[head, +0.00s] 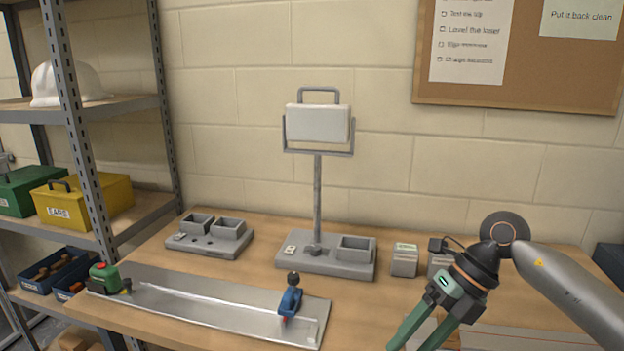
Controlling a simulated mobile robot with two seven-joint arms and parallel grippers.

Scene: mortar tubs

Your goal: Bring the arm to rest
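My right arm (572,290) comes in from the right edge over the right part of the workbench. Its gripper (424,337) points down and to the left, with two green fingers apart. The fingertips run to the bottom edge of the picture, and I see nothing between the visible finger parts. My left arm and gripper are not in view.
The wooden bench (260,263) holds a lamp on a grey base (326,263), a tray with two tubs (210,240), small boxes (404,260) and a metal plate (200,307) with a blue tool (290,299) and a green-red one (106,278). Shelves (80,130) stand left.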

